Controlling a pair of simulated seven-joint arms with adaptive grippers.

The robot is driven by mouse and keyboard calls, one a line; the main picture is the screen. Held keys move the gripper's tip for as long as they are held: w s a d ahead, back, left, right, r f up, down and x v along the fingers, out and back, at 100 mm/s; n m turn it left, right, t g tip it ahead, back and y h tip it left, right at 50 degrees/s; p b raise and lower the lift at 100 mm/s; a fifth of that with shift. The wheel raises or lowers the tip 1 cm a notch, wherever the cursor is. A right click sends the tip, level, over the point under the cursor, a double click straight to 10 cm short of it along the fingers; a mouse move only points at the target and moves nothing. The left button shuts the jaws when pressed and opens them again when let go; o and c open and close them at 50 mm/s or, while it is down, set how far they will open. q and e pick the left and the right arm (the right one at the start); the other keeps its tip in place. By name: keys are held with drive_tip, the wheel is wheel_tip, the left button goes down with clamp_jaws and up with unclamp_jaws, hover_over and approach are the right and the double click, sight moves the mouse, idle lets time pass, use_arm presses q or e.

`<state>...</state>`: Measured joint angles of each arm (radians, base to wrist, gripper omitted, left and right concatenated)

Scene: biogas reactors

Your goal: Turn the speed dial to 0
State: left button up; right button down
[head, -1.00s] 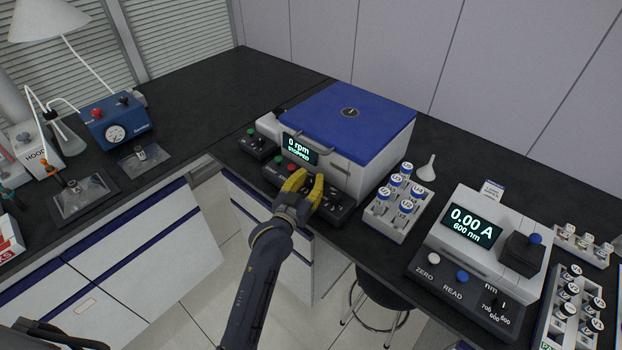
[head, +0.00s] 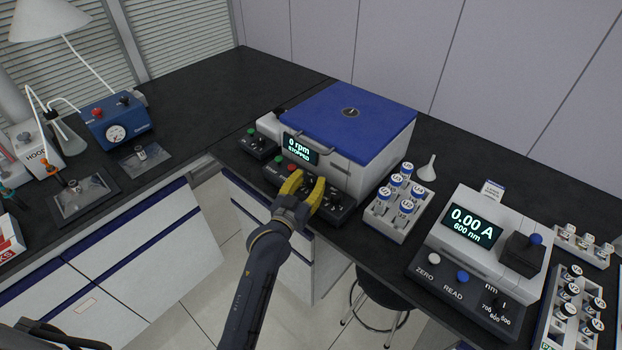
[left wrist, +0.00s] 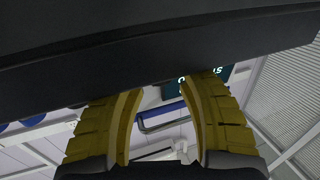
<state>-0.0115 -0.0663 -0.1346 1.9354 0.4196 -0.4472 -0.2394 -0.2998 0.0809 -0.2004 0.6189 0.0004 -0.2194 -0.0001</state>
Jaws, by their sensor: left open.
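The centrifuge (head: 345,130) has a blue lid and a display (head: 299,148) reading "0 rpm STOPPED". Its sloped dark front panel (head: 345,212) carries green and red buttons on the left and dark knobs further right. My left gripper (head: 305,186) is open, its two yellow fingers over the middle of this panel. The fingers and wrist hide part of the panel, and I cannot make out which knob is the speed dial or its setting. In the left wrist view the open fingers (left wrist: 166,92) reach up to a dark surface, with no knob visible between them.
A rack of blue-capped vials (head: 398,208) stands close to the right of the centrifuge. A photometer (head: 490,240) reading "0.00 A" is further right. A small dark control box (head: 258,146) sits on the left. A stool (head: 385,295) is under the bench.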

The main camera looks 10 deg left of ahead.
use_arm(q)
drive_tip(key=v, duration=1.1)
